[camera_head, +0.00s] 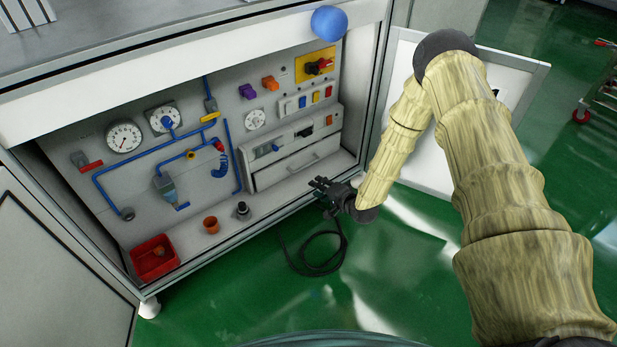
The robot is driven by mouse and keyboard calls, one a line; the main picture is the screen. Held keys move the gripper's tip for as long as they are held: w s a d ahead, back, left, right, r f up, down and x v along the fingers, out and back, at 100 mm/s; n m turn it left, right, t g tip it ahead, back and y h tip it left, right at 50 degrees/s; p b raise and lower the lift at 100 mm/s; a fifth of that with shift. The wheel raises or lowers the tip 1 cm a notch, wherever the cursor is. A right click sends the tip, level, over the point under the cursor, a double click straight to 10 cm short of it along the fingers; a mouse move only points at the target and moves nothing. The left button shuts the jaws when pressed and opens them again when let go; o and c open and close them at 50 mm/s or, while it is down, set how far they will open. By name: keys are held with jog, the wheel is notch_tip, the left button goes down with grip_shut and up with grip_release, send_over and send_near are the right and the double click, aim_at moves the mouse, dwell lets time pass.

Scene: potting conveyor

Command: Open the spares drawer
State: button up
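The drawer (270,177) is a pale grey front low on the right of the open cabinet, with a thin bar handle (303,163) across it. It looks closed, flush under a panel of small controls. My gripper (315,188) is dark and small in view, at the cabinet's lower front edge, below and right of the handle. Its fingers point left toward the cabinet, look spread apart and hold nothing visible. It is apart from the handle.
A red bin (153,258), an orange pot (211,225) and a dark fitting (242,209) stand on the cabinet floor. An open white door (425,150) is behind my arm. A black cable (318,267) lies coiled on the green floor.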

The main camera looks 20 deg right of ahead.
jog(key=m+t+b, duration=0.2)
jog(key=b, duration=0.3)
send_near(308, 165)
jog(key=shift+y, duration=0.4)
jog(key=b+x, duration=0.1)
jog(key=x, duration=0.2)
jog(key=b+x, duration=0.2)
jog(key=x, duration=0.1)
jog(key=f+b+x, duration=0.1)
jog(key=b+x, duration=0.1)
jog(key=x, duration=0.1)
jog(key=shift+w+d, duration=0.3)
jog(key=shift+w+a, duration=0.2)
jog(key=shift+w, duration=0.25)
jog(key=shift+c, duration=0.5)
grip_shut()
